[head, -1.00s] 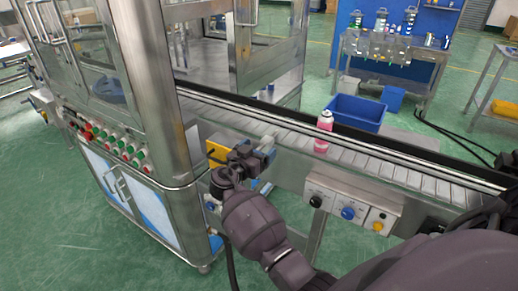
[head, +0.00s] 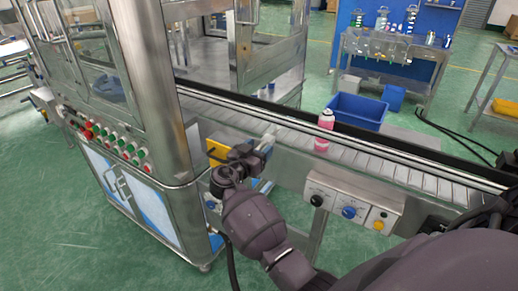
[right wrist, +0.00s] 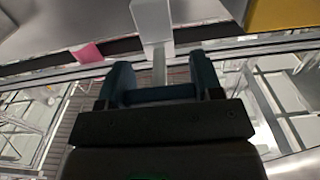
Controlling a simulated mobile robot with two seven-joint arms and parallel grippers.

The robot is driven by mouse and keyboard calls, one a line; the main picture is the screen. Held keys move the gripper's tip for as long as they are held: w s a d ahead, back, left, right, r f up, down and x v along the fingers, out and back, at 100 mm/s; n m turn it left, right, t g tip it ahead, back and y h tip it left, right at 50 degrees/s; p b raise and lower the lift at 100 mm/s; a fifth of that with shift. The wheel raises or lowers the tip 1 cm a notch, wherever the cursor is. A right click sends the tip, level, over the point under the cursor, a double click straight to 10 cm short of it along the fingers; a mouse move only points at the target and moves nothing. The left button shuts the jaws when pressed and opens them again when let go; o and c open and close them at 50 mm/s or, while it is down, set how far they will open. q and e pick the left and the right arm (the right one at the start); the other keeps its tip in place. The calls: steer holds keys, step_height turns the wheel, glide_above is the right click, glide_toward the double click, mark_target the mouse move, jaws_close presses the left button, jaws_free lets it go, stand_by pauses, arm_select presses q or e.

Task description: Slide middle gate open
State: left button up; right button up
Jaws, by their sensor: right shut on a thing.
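My right gripper (head: 264,146) is at the near side rail of the conveyor, left of the can. It is shut on a narrow pale grey piece, which I take to be the middle gate (head: 269,138). In the right wrist view the piece, with a wider block (right wrist: 152,20) at its far end, stands between the two dark fingers (right wrist: 160,85). The fingers hide part of it in the head view, so I cannot tell how far it reaches over the belt. My left gripper is not in view.
A pink and white aerosol can (head: 324,132) stands upright on the conveyor (head: 375,160). A control box (head: 352,204) with knobs hangs on the near side. A yellow box (head: 217,150) sits left of my gripper. The steel machine (head: 150,90) stands at left; a blue bin (head: 357,111) lies beyond the belt.

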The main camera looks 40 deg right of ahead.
arm_select(q)
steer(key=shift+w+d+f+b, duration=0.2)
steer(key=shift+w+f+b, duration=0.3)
steer(key=shift+b, duration=0.45)
arm_select(e)
steer(key=v, duration=0.4)
steer(key=shift+s+a+f, duration=0.15)
steer(key=shift+a, duration=0.25)
steer(key=o, duration=1)
steer(key=shift+o, duration=1.1)
steer(key=shift+s+a, duration=0.1)
steer(key=shift+a, duration=0.05)
steer(key=shift+o, duration=0.3)
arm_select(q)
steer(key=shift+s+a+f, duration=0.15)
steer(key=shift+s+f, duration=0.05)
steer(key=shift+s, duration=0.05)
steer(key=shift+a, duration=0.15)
